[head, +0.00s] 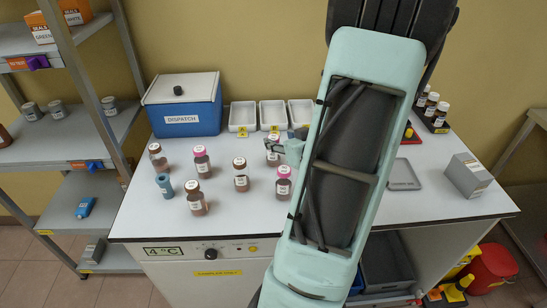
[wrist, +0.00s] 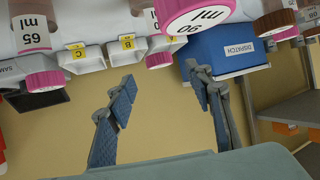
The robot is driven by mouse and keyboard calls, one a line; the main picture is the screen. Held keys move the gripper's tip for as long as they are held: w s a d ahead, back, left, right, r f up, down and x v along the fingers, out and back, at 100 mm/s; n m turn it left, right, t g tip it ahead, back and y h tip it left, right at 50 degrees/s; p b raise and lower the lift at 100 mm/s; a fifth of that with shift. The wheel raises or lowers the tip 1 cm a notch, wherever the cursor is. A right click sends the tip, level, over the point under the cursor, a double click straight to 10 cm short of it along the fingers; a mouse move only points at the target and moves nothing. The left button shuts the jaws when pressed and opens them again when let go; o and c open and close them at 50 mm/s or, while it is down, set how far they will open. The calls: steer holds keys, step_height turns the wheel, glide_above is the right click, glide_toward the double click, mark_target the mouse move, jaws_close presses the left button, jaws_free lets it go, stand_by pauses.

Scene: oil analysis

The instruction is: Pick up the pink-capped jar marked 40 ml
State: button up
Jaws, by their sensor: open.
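My gripper (head: 294,148) is partly hidden by my arm. In the wrist view, which is upside down, its two fingers (wrist: 163,100) are apart with nothing between them. Pink-capped jars show near the top (wrist: 195,12) and left (wrist: 33,30); I cannot make out a 40 ml label.
A blue dispatch box (head: 185,115) and white trays (head: 243,115) stand along the back. A grey box (head: 467,175) is at the right. The front bench strip is clear.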

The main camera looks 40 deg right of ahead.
mark_target(274, 138)
steer(key=shift+f+x, duration=0.15)
steer(key=shift+x, duration=1.35)
steer(key=shift+f+x, duration=0.15)
steer(key=shift+x, duration=1.4)
steer(key=shift+s+a, duration=0.1)
steer(key=shift+a, duration=0.05)
steer(key=shift+r, duration=0.1)
steer(key=c, duration=1.2)
jaws_close()
steer(key=shift+r, duration=0.1)
